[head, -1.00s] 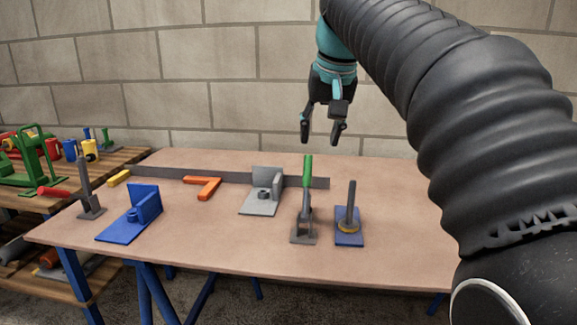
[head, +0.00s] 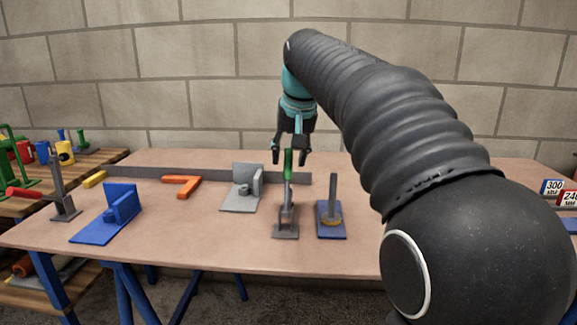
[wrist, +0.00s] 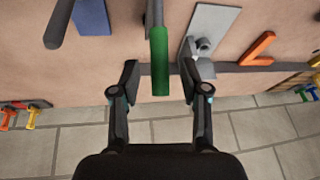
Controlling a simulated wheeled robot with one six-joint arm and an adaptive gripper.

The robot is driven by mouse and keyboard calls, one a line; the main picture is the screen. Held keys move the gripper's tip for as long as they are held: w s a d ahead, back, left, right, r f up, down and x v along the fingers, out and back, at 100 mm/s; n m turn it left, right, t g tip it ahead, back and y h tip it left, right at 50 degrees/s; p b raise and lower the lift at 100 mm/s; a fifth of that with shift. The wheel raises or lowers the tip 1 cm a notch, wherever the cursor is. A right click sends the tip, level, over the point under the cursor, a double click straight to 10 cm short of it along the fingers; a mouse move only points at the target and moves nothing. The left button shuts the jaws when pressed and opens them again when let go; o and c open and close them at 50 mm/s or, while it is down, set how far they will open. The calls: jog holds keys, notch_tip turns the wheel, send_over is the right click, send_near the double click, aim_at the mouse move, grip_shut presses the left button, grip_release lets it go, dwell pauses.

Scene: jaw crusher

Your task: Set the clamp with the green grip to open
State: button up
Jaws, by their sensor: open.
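The clamp with the green grip (head: 288,165) stands on the table, its lever upright above a grey base (head: 286,232). My gripper (head: 291,160) is open and points down, close to the top of the green grip. In the wrist view the green grip (wrist: 160,60) reaches toward the space between the fingertips of my open gripper (wrist: 159,72). The fingers are apart and hold nothing. In the head view I cannot tell the exact depth between the fingers and the grip.
A post on a blue base (head: 333,230) stands right of the clamp. A grey bracket (head: 242,190), a blue bracket (head: 105,225), an orange angle piece (head: 184,185) and a red-handled clamp (head: 62,195) lie or stand leftward. A long grey bar (head: 220,174) lies behind. The front table strip is clear.

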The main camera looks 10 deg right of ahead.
jog(key=shift+x, duration=1.25)
grip_shut()
